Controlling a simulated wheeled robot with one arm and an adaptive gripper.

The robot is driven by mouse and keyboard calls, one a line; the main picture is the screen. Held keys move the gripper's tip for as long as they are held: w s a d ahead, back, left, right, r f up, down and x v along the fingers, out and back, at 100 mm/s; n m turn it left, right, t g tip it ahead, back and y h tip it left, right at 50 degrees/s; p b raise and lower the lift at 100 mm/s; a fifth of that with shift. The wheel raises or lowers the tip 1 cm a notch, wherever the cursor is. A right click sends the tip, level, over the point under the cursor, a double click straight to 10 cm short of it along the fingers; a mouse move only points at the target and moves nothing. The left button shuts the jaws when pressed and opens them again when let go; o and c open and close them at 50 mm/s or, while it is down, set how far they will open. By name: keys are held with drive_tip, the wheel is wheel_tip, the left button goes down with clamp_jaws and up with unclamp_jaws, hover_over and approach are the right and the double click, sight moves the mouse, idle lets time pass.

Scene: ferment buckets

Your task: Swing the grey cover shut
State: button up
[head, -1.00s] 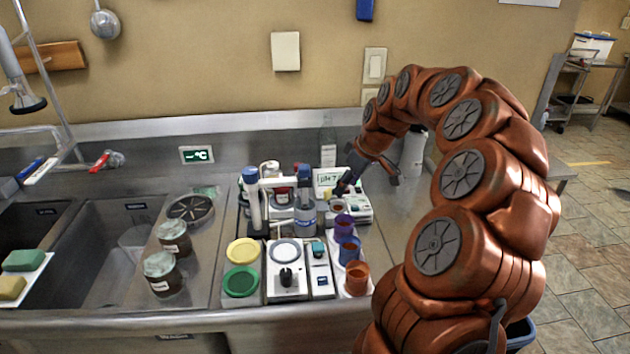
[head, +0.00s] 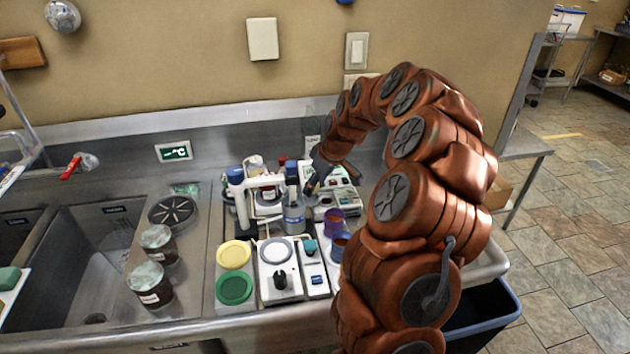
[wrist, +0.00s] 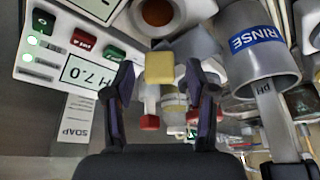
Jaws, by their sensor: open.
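My gripper (head: 315,178) is open and reaches down over the back of the equipment group, beside the pH meter (head: 341,190). In the wrist view its two dark fingers (wrist: 160,80) are spread apart, with a yellow block (wrist: 160,67) showing between their tips. I cannot tell whether they touch it. A grey rounded part (wrist: 200,44) lies just beyond the right fingertip; I cannot tell for certain whether it is the grey cover or how far it stands open. My arm hides part of this area in the head view.
A grey RINSE beaker (wrist: 258,55) stands close right of the fingers in the wrist view. Yellow (head: 234,254) and green (head: 234,288) lids, a stirrer (head: 278,270) and a purple cup (head: 334,220) stand in front. Two jars (head: 150,285) are left, near the sink.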

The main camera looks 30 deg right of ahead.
drive_tip(key=shift+w+f, duration=0.1)
drive_tip(key=shift+f, duration=0.2)
clamp_jaws()
idle(0.5)
